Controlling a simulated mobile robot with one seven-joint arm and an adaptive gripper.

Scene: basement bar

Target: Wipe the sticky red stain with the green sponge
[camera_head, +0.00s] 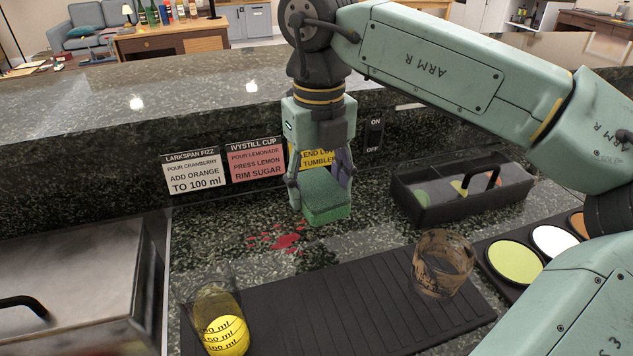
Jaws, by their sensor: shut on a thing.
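The green sponge (326,202) is held between the fingers of my gripper (321,180), which points down and is shut on it. The sponge is close over the dark speckled counter; I cannot tell whether it touches the surface. The sticky red stain (285,241) lies on the counter to the left of the sponge and a little nearer to me. It shows as a larger red blotch with several small spots around it.
A black ribbed mat (335,310) holds a glass with yellow contents (222,320) and a brownish glass (442,263). A black caddy (463,195) stands right, near coloured discs (515,262). Recipe cards (258,160) line the raised ledge behind. A metal lidded box (70,285) is left.

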